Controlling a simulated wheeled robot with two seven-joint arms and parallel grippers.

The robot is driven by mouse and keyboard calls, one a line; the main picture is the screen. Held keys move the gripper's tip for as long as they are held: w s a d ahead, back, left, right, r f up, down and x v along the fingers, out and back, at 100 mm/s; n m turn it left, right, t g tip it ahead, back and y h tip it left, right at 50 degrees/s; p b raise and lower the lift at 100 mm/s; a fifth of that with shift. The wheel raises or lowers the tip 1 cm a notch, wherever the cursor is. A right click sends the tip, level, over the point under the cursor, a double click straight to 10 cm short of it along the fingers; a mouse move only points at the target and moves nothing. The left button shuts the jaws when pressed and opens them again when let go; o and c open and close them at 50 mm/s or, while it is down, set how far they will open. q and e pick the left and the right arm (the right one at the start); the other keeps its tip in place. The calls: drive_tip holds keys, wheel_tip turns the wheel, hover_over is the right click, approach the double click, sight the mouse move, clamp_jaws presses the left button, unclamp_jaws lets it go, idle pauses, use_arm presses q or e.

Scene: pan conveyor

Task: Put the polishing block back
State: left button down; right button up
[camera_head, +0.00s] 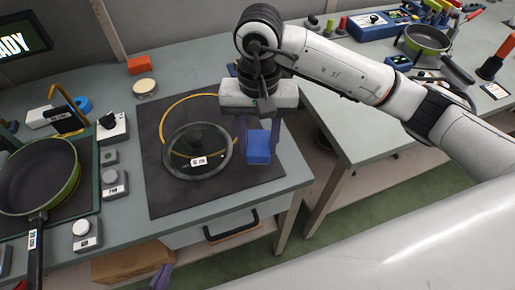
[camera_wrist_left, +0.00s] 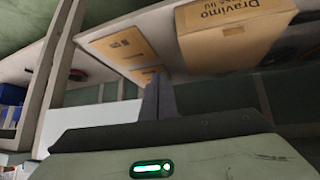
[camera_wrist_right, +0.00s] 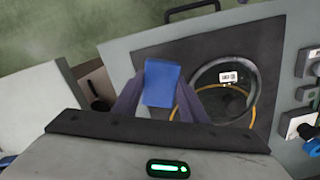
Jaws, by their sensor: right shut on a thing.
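The blue polishing block (camera_head: 260,147) is between the fingers of my right gripper (camera_head: 258,135), which is shut on it. The block hangs at the right edge of the dark mat (camera_head: 160,205), beside the glass lid (camera_head: 178,170); I cannot tell if it touches the mat. In the right wrist view the block (camera_wrist_right: 162,83) stands out between the two fingertips, with the lid (camera_wrist_right: 253,98) to its right. My left gripper (camera_wrist_left: 158,97) has its fingers together, with nothing seen between them; it is low, below the bench front.
An orange block (camera_head: 139,64) and a round tin (camera_head: 145,88) lie behind the mat. A pan (camera_head: 42,172) and knobs (camera_head: 114,178) are at left. A gap separates this bench from the right one (camera_head: 345,110).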

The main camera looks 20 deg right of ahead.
sight(258, 153)
wheel_tip(258, 153, down, 4)
drive_tip(key=shift+f, duration=0.15)
drive_tip(key=shift+w, duration=0.1)
drive_tip(key=shift+f, duration=0.2)
drive_tip(key=o, duration=1.1)
